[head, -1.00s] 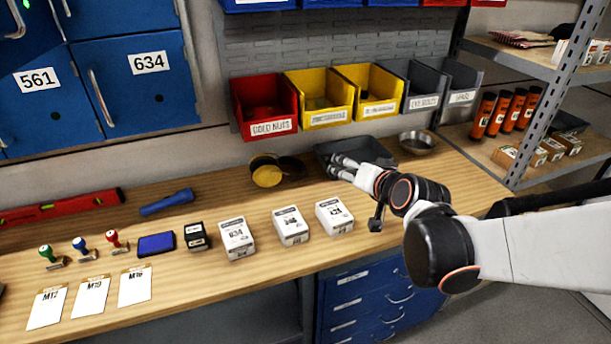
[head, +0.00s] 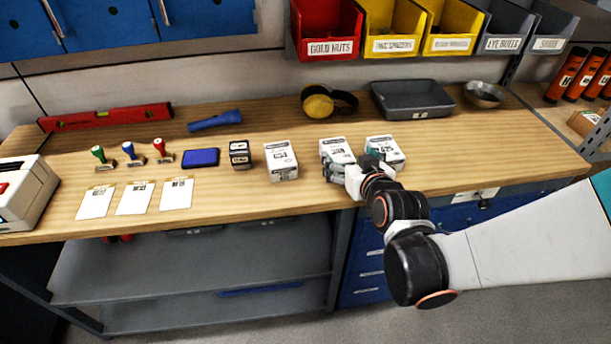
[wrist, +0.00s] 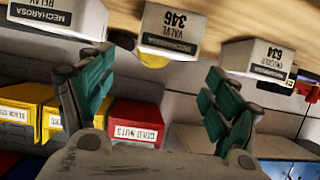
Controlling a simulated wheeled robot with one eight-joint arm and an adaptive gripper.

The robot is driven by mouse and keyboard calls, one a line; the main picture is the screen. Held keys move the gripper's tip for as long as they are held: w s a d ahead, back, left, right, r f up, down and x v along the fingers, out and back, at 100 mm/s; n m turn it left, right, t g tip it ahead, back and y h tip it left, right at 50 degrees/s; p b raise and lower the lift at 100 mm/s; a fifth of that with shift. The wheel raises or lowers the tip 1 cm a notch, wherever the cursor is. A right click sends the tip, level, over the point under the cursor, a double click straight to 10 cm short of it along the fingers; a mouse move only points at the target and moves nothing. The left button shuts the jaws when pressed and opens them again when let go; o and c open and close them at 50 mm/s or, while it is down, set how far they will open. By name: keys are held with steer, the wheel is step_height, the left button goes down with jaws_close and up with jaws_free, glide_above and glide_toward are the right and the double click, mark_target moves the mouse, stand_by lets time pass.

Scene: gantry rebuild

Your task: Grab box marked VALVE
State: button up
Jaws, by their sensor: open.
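Three white boxes stand in a row on the wooden bench. The middle box, marked VALVE 346 (wrist: 170,32), shows ahead between my finger lines in the wrist view; it also shows in the head view (head: 333,148), partly behind my fingers. The right box (head: 386,150) reads RELAY in the wrist view (wrist: 50,18). The left box (head: 281,161) reads 634 in the wrist view (wrist: 258,57). My gripper (head: 338,172) is open and empty, just in front of the VALVE box; its green-padded fingers spread apart in the wrist view (wrist: 155,88). Contact cannot be told.
A small dark box (head: 239,154) and a blue pad (head: 201,158) lie left of the row. A grey tray (head: 412,99), a metal bowl (head: 484,94) and earmuffs (head: 322,104) sit behind. Wall bins (head: 327,28) hang above. The bench front edge is below my gripper.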

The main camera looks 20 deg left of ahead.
mark_target(338, 151)
steer(key=shift+w+a+f+b, duration=0.15)
steer(key=shift+w+a+f, duration=0.2)
steer(key=shift+a, duration=0.25)
steer(key=shift+w+a+f+b, duration=0.2)
steer(key=shift+w+a, duration=0.2)
steer(key=shift+a, duration=0.15)
steer(key=b+x, duration=0.1)
steer(key=x, duration=0.1)
steer(key=b+x, duration=0.1)
steer(key=x, duration=0.2)
steer(key=shift+w+f, duration=0.25)
steer(key=shift+w, duration=0.05)
steer(key=shift+d+r, duration=0.1)
steer(key=c, duration=1.3)
